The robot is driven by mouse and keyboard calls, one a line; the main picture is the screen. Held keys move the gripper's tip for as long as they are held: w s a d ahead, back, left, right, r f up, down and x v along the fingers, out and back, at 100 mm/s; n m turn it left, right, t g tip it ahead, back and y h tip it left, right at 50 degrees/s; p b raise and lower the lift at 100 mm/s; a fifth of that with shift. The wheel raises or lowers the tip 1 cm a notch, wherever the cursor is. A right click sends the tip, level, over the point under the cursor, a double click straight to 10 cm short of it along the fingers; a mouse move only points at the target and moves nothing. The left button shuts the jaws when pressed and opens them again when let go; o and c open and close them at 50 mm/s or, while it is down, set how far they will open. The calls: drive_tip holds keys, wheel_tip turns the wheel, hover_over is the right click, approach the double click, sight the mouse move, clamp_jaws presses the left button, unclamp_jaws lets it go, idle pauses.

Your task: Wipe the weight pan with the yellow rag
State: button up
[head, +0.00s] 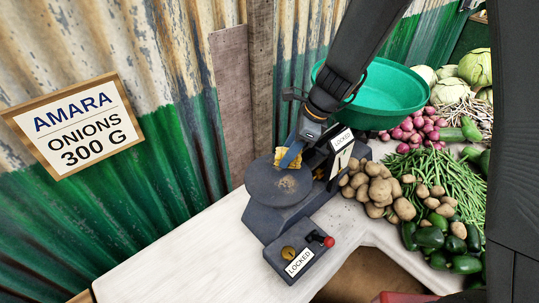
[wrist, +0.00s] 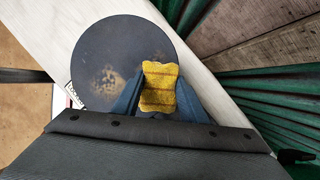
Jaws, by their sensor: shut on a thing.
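The yellow rag (wrist: 159,87) is held between the two blue fingers of my gripper (wrist: 158,98) in the wrist view. In the head view the rag (head: 289,157) shows at the fingertips of my gripper (head: 291,155), over the back edge of the weight pan. The weight pan (head: 268,188) is a round dark disc on the balance, with a brownish dirty patch near its middle. In the wrist view the pan (wrist: 95,45) shows this patch beside the rag. I cannot tell whether the rag touches the pan.
A box with a LOCKED label (head: 299,261), a brass knob and a red knob stands in front of the balance. Potatoes (head: 371,188), a green basin (head: 392,95) and vegetables crowd the right. A sign (head: 77,125) hangs on the corrugated wall. The white counter (head: 180,258) is clear at left.

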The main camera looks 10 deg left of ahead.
wheel_tip(320, 180, up, 3)
drive_tip(key=p, duration=0.2)
drive_tip(key=shift+s+r+p, duration=0.1)
drive_tip(key=shift+r+p, duration=0.05)
drive_tip(key=shift+p, duration=0.15)
drive_tip(key=shift+r+p, duration=0.3)
drive_tip(key=shift+p, duration=0.05)
wheel_tip(320, 180, up, 2)
drive_tip(key=shift+r+p, duration=0.1)
drive_tip(key=shift+p, duration=0.95)
drive_tip(key=shift+r+p, duration=0.3)
drive_tip(key=shift+r, duration=0.7)
